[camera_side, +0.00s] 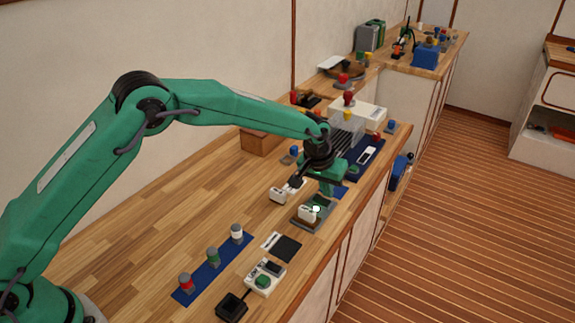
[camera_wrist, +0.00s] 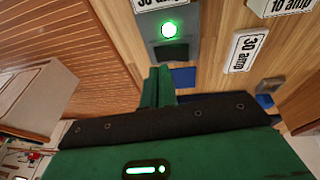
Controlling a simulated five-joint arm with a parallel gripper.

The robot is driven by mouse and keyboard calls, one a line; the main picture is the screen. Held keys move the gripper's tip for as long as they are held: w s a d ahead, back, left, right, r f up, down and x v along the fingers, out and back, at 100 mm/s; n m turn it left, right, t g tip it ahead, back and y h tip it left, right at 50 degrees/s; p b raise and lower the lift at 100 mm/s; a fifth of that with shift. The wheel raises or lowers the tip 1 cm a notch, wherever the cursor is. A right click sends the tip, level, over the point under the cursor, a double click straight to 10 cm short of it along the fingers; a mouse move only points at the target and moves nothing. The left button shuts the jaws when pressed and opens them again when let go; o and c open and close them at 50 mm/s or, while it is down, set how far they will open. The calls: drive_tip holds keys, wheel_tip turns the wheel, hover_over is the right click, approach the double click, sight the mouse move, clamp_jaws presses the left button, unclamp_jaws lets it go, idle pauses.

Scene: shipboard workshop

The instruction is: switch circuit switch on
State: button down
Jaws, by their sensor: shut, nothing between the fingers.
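The circuit switch is a grey unit (camera_wrist: 188,28) at the top of the wrist view, with a lit green lamp (camera_wrist: 169,29) and a dark green rocker (camera_wrist: 172,51). A white block marked 30 amp (camera_wrist: 160,3) shows at its far end, cut by the frame. In the side view the grey unit (camera_side: 299,222) lies on the bench near the front edge, the white block (camera_side: 306,213) on it. My gripper (camera_wrist: 158,72) is shut and empty, its green fingertips close to the rocker. In the side view it (camera_side: 326,192) is just above the unit; contact cannot be told.
Loose white blocks marked 30 amp (camera_wrist: 245,50) and 10 amp (camera_wrist: 290,5) lie beside the unit. A blue strip with coloured knobs (camera_side: 206,272), a white box with a green button (camera_side: 266,278) and a black tray (camera_side: 232,305) are nearer the camera. Bench left of these is clear.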

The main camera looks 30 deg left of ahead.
sight(321, 200)
drive_tip(key=r, duration=0.3)
drive_tip(key=a+r, duration=0.1)
drive_tip(key=r, duration=0.1)
drive_tip(key=shift+r, duration=0.2)
idle(0.4)
drive_tip(key=s+a+r+t, duration=0.1)
drive_tip(key=s+a+r, duration=1.2)
drive_tip(key=s+r, duration=0.3)
drive_tip(key=s+a, duration=0.4)
drive_tip(key=s, duration=0.7)
drive_tip(key=s+a+t+y, duration=0.1)
drive_tip(key=s+a, duration=0.4)
drive_tip(key=s, duration=0.5)
drive_tip(key=shift+s+f, duration=0.3)
drive_tip(key=shift+s, duration=0.1)
